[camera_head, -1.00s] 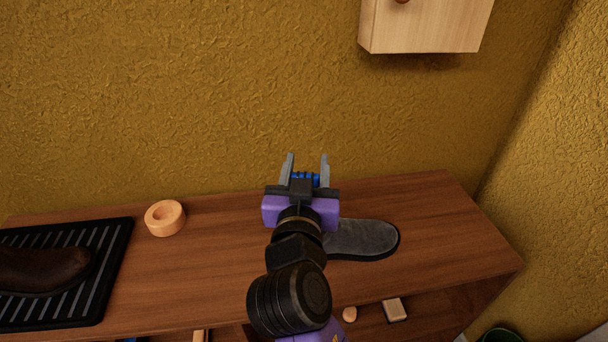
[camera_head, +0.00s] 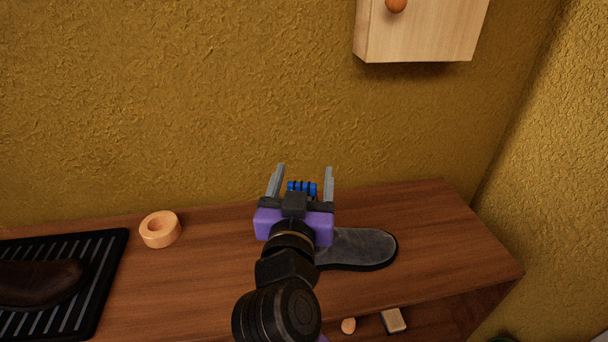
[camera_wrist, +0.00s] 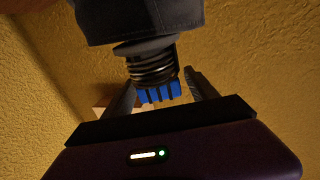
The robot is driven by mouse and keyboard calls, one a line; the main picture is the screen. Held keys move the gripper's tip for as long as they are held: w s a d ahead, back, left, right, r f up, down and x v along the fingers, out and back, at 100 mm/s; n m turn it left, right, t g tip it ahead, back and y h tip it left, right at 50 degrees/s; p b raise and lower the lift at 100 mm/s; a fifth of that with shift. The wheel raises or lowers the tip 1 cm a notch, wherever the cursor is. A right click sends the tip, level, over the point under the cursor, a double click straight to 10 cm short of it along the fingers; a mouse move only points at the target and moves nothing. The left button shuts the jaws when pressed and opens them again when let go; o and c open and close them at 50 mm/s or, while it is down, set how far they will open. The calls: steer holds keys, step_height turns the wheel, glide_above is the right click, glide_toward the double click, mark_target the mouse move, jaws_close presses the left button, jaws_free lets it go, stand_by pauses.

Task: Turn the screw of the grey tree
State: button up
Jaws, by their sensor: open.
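The grey tree (camera_head: 358,248) lies on the wooden top, a rounded grey body with a dark lower edge, partly hidden behind my arm. A blue ribbed screw knob (camera_head: 302,188) shows just past my gripper's palm. In the wrist view a grey body (camera_wrist: 140,18) fills the top, with a dark coil (camera_wrist: 152,65) below it and the blue knob (camera_wrist: 158,93) at the coil's end. My gripper (camera_head: 304,170) is open, with one finger on each side of the knob. A gap shows beside the knob in the head view; I cannot tell whether either finger touches it.
A wooden ring (camera_head: 160,229) and a black ribbed tray (camera_head: 112,272) with a dark brown object (camera_head: 40,283) are on the left. A wooden box (camera_head: 420,30) hangs on the wall above. Small pieces (camera_head: 394,320) lie on a lower shelf. The top's right end is clear.

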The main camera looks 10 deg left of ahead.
mark_target(301, 189)
steer(key=s, duration=0.7)
stand_by(0.3)
